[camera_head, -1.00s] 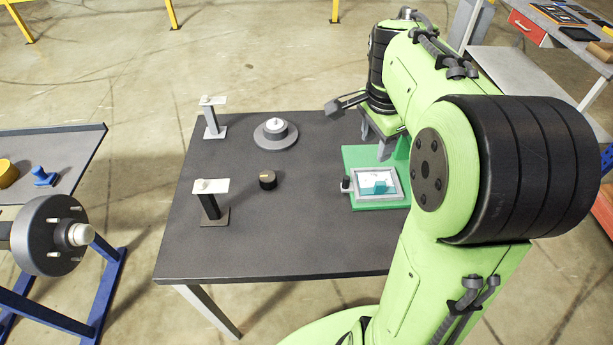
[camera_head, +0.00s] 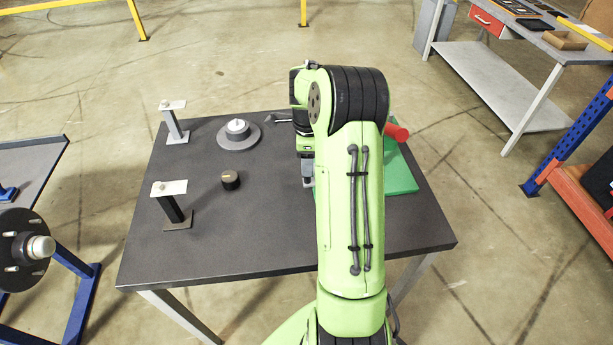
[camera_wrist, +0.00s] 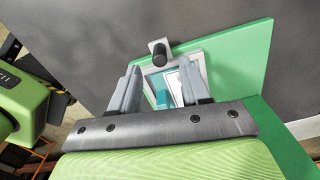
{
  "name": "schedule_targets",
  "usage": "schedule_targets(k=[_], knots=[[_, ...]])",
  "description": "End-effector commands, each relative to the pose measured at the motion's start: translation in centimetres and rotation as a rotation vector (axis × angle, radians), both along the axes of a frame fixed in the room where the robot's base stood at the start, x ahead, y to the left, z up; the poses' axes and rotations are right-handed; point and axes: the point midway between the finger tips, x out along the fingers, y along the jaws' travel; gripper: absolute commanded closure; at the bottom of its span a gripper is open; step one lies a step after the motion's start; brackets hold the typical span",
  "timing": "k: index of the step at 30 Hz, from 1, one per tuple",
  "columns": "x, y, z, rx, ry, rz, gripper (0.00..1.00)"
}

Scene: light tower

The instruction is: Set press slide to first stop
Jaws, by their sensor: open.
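The press in the head view shows only as a green base (camera_head: 402,172), mostly behind my arm. In the wrist view its green base (camera_wrist: 240,60) carries a grey frame with a teal block (camera_wrist: 172,76) inside. A black knob (camera_wrist: 160,56) stands on a small grey tab at the frame's edge; I take this to be the slide's handle. My gripper (camera_wrist: 159,68) is open, its fingers above the frame, with the knob just beyond and between the fingertips in the picture. I see no contact with the knob. In the head view my arm hides the frame and knob.
A red cylinder (camera_head: 397,132) sticks out right of my arm. On the dark table (camera_head: 270,240) stand two posts with pale plates (camera_head: 170,187), a round grey disc fixture (camera_head: 238,133) and a black dial (camera_head: 230,180). The table's front left is clear.

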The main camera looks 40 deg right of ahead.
Motion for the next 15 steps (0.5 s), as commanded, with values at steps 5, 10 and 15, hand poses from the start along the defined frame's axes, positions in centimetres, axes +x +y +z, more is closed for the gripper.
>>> schedule_targets(k=[5,10,15], knots=[[0.0,0.0,-4.0,0.001,0.001,0.001,0.54],[0.0,0.0,-5.4,0.001,0.001,0.002,0.54],[0.0,0.0,-5.4,-0.001,-0.001,0.002,0.54]])
